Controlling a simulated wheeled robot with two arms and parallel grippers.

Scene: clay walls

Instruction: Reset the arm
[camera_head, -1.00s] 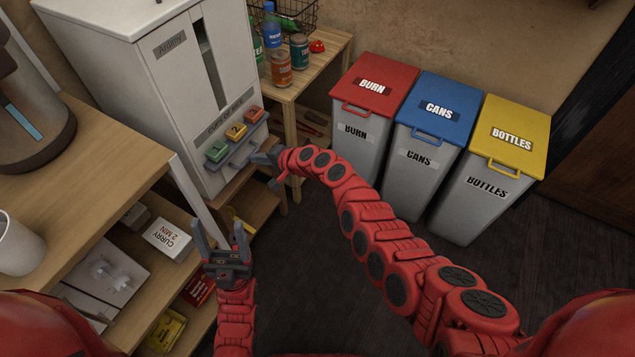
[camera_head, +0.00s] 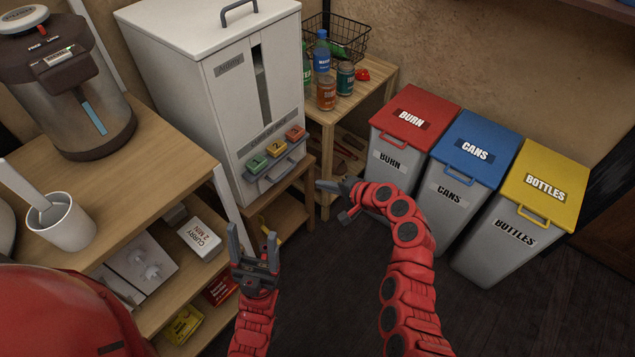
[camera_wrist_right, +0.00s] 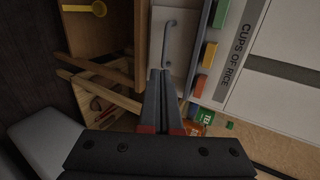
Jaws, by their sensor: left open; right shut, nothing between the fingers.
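My left gripper (camera_head: 254,250) is open and empty, its two fingers pointing up in the head view, beside the wooden shelf unit. My right gripper (camera_head: 336,196) is in front of the wooden stand, right of the white dispenser (camera_head: 230,95) and apart from it. In the right wrist view its fingers (camera_wrist_right: 161,88) are together with nothing between them. The dispenser has green, yellow and red buttons (camera_head: 277,150) with a grey tray below; they also show sideways in the right wrist view (camera_wrist_right: 208,56).
Red BURN (camera_head: 415,120), blue CANS (camera_head: 474,150) and yellow BOTTLES (camera_head: 545,185) bins stand at the right. A small table (camera_head: 345,108) holds bottles, cans and a wire basket. A kettle (camera_head: 75,90) and white mug (camera_head: 62,225) stand on the left counter. Dark floor lies in front.

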